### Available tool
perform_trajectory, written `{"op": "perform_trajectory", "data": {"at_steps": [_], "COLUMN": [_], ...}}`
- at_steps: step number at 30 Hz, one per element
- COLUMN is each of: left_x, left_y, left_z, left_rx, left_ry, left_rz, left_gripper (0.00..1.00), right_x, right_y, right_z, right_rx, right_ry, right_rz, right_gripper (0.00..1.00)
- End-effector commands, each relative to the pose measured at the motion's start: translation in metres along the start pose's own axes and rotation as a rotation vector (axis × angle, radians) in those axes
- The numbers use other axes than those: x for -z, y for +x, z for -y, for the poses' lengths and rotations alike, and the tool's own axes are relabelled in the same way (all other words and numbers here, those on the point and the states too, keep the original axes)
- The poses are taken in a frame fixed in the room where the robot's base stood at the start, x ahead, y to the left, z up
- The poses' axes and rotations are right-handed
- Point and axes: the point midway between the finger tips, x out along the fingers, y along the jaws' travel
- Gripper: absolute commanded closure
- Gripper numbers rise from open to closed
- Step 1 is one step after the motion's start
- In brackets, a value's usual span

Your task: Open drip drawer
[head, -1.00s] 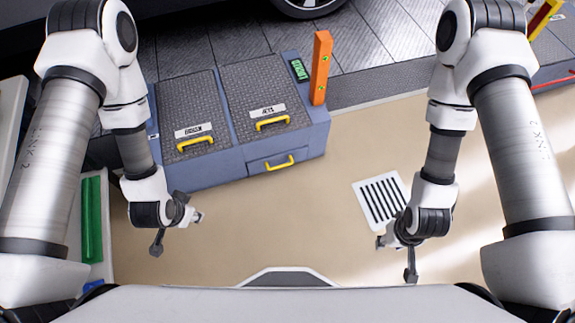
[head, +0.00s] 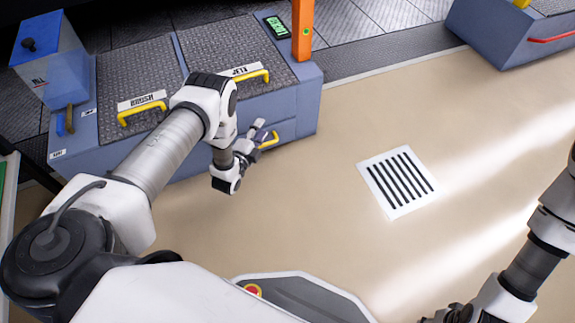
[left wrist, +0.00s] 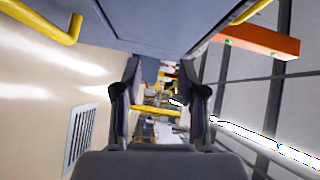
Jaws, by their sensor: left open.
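The drip drawer is the low blue front (head: 287,130) of the cabinet, below the lid marked JETT, and looks shut. Its yellow handle (head: 270,141) is partly hidden by my left gripper (head: 262,130), which is open right beside it. A yellow handle (left wrist: 45,22), apparently the drawer's, is at upper left there, outside the fingers. My right gripper (head: 442,316) is cut off at the bottom edge of the head view; its jaws are unclear.
Two textured lids with yellow handles, BRUSH (head: 141,107) and JETT (head: 245,75), top the cabinet. An orange post (head: 302,22) stands at its right corner. A floor grate (head: 397,181) lies to the right. The floor in front is clear. Another blue unit (head: 510,45) stands at far right.

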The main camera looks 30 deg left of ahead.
Motion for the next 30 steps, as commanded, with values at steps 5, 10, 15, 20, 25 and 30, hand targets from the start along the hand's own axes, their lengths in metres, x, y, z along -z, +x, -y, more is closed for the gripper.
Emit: {"op": "perform_trajectory", "data": {"at_steps": [5, 10, 15, 20, 25, 30], "left_x": [-0.036, -0.04, -0.04, -0.041, -0.041, -0.041], "left_y": [-0.024, -0.027, 0.0, 0.031, 0.046, 0.046], "left_z": [-0.112, -0.125, -0.129, -0.131, -0.128, -0.127], "left_rx": [-0.056, -0.074, -0.072, -0.071, -0.075, -0.076], "left_ry": [0.01, 0.01, 0.009, 0.009, 0.009, 0.009], "left_rz": [0.034, 0.038, 0.038, 0.037, 0.038, 0.038], "left_gripper": [0.59, 0.59, 0.59, 0.59, 0.59, 0.59], "right_x": [0.0, 0.001, 0.002, 0.004, 0.007, 0.008], "right_y": [0.08, 0.086, 0.104, 0.123, 0.13, 0.128], "right_z": [0.0, -0.001, -0.001, -0.001, -0.002, -0.001], "right_rx": [0.0, 0.0, 0.0, -0.001, -0.003, -0.003], "right_ry": [0.0, 0.0, 0.003, 0.004, -0.002, -0.003], "right_rz": [-0.001, -0.003, -0.005, -0.011, -0.021, -0.022], "right_gripper": [0.6, 0.6, 0.6, 0.6, 0.6, 0.6]}}
